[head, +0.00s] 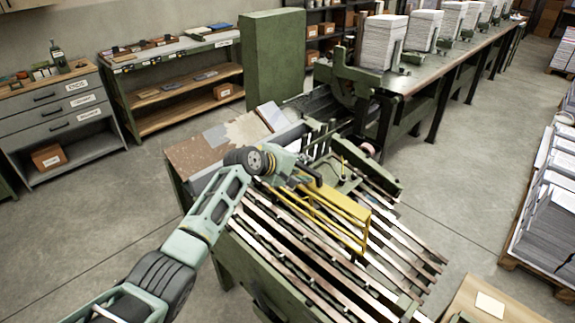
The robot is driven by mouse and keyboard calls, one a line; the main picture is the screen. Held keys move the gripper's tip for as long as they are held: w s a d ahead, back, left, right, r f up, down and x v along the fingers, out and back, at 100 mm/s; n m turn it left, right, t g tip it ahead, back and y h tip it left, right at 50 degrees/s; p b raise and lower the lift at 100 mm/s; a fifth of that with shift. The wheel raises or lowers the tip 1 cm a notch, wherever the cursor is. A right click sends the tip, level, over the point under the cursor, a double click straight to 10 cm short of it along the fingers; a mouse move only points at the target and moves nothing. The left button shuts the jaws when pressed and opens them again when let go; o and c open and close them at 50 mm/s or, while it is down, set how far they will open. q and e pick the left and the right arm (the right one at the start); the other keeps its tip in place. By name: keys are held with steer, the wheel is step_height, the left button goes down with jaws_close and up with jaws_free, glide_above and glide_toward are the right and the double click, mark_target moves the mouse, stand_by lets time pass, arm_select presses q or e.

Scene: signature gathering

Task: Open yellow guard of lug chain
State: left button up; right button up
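The yellow guard (342,204) is a framed yellow cover with bars, over the lug chain (300,245) of the green machine. I cannot tell whether it is lifted from its closed position. My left gripper (312,178) is at the guard's far left end, close to its upper edge. Its fingers are small and dark here, and I cannot tell whether they touch or hold the guard. My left arm hides part of the machine's left side. My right gripper is not in view.
Long metal rails run from the machine toward the lower right. A green conveyor table (405,80) with paper stacks (383,42) stands behind. A workbench (180,50) and a drawer cabinet (60,105) are at left. Loaded pallets (548,215) stand at right. Floor at left is clear.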

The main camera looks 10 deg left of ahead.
arm_select(q)
steer(key=v, duration=1.1)
steer(key=s+a+f+y, duration=0.1)
steer(key=s+a+f, duration=0.1)
steer(key=f, duration=0.9)
steer(key=s+a+f+m+g+y+b, duration=0.1)
steer(key=s+f, duration=0.3)
steer(key=f, duration=0.8)
steer(key=s+a+f+m+g+y+b, duration=0.1)
steer(key=s+a+f, duration=0.3)
steer(key=f, duration=0.7)
steer(key=shift+a+f+y, duration=0.1)
steer(key=shift+f+y, duration=0.15)
steer(key=shift+y, duration=0.25)
steer(key=s+a+f+m+g+y+b, duration=0.1)
steer(key=s+a+f+m+g, duration=0.15)
steer(key=s+f, duration=1.1)
steer(key=s+a+f+m+g+y+b, duration=0.1)
steer(key=s+a+f+m+y, duration=0.15)
steer(key=s+f, duration=1.1)
steer(key=s+f+m+g, duration=0.1)
steer(key=s+f+m, duration=0.2)
steer(key=s, duration=1)
steer(key=s+f+m+g+b, duration=0.1)
steer(key=s+f+m, duration=0.2)
steer(key=s, duration=1)
steer(key=shift+a+g, duration=0.35)
